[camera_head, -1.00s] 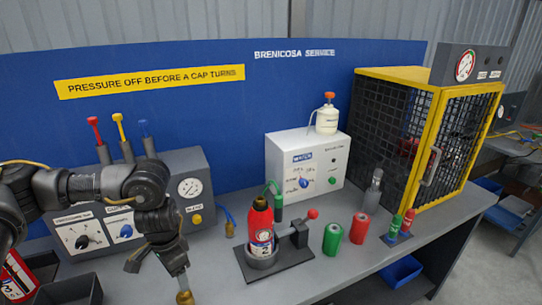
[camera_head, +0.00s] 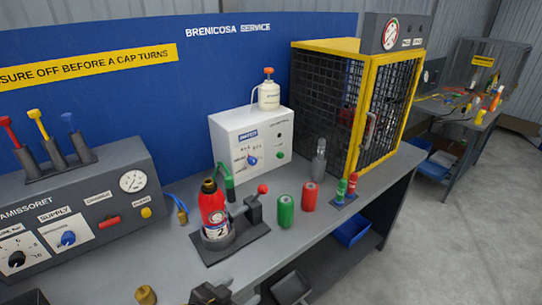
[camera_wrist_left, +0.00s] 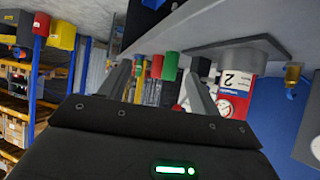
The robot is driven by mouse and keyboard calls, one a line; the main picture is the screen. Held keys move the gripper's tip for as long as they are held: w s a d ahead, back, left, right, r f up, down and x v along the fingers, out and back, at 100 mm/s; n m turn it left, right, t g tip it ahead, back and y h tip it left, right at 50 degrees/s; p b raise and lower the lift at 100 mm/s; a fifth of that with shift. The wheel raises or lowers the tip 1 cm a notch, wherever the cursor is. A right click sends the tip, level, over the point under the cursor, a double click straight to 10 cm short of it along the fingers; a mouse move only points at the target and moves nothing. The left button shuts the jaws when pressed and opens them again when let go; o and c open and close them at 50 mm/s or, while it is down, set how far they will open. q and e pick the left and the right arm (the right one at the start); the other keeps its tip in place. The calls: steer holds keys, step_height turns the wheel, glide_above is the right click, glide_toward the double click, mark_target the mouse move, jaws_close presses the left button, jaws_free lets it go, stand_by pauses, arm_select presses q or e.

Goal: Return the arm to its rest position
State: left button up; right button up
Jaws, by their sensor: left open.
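My left gripper (camera_head: 210,293) shows only in part at the bottom edge of the head view, in front of the bench. In the left wrist view its two fingers (camera_wrist_left: 160,88) stand apart with nothing held between them. The rest of the left arm is out of the head view. A red extinguisher (camera_head: 213,205) stands upright in a dark holder (camera_head: 235,245) on the bench, apart from the gripper. My right gripper is in neither view.
A brass fitting (camera_head: 146,295) is at the bench's front left. A green cylinder (camera_head: 286,211) and a red cylinder (camera_head: 310,196) stand right of the holder. A grey control box (camera_head: 80,215) is at left, a yellow-framed cage (camera_head: 367,110) at back right. Open floor (camera_head: 470,240) lies right.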

arm_select(q)
steer(key=s+a+f+n+g+y, duration=0.3)
steer(key=s+a+f, duration=0.3)
steer(key=s+a, duration=0.3)
steer(key=s+a+f+n+g+y, duration=0.2)
steer(key=s+a+f+g+y, duration=0.1)
steer(key=s+a+f, duration=0.45)
step_height(320, 180, down, 24)
steer(key=s+g+b, duration=0.1)
steer(key=s+a+f+g, duration=0.1)
steer(key=s+a+f, duration=0.2)
steer(key=s+f, duration=1.4)
steer(key=shift+s+f+m+g+b, duration=0.3)
steer(key=shift+f+b, duration=0.1)
steer(key=shift+f, duration=0.1)
